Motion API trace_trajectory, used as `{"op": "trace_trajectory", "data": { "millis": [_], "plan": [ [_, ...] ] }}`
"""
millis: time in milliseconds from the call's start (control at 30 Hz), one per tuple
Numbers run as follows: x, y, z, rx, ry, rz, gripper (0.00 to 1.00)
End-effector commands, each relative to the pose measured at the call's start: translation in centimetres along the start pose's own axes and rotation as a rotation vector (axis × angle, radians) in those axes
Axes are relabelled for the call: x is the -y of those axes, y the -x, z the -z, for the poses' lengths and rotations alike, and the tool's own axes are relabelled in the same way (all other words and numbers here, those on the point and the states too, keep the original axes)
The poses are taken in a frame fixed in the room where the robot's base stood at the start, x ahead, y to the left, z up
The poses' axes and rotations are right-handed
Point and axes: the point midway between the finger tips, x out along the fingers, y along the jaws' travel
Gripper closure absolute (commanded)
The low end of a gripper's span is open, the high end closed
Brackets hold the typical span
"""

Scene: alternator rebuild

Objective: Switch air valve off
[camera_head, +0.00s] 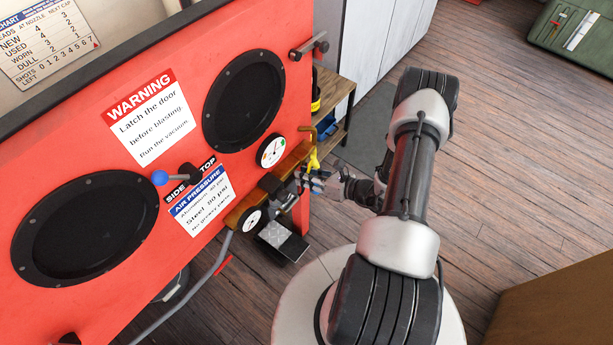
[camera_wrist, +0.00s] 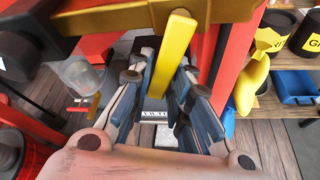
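The air valve's yellow lever (camera_head: 314,160) is on the brass-coloured pipe bar (camera_head: 283,174) at the front of the red blast cabinet, at its right end. In the wrist view the yellow lever (camera_wrist: 174,50) hangs down from the bar, and its lower end is between my gripper's two fingers. My gripper (camera_wrist: 163,88) is open around the lever, with a finger on each side; I cannot tell whether either finger touches it. In the head view my gripper (camera_head: 317,183) is just below the lever, small and partly crowded by fittings.
Pressure gauges (camera_head: 271,151) and a filter bowl (camera_wrist: 82,75) are close to the bar. The red cabinet (camera_head: 135,210) fills the left. A wooden shelf (camera_head: 334,88) with cans and a yellow item (camera_wrist: 250,82) stands to the right. Open wooden floor (camera_head: 500,170) lies right of my arm.

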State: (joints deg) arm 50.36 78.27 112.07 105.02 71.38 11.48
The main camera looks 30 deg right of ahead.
Motion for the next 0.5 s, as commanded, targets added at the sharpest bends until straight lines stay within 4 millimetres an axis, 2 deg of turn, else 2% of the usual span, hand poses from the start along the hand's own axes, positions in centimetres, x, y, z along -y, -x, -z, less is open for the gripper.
{"op": "trace_trajectory", "data": {
  "millis": [233,500],
  "plan": [
    [-0.01,0.01,0.01,0.0,0.0,0.0,1.0],
    [-0.01,0.01,0.01,0.0,0.0,0.0,1.0]
  ]
}}
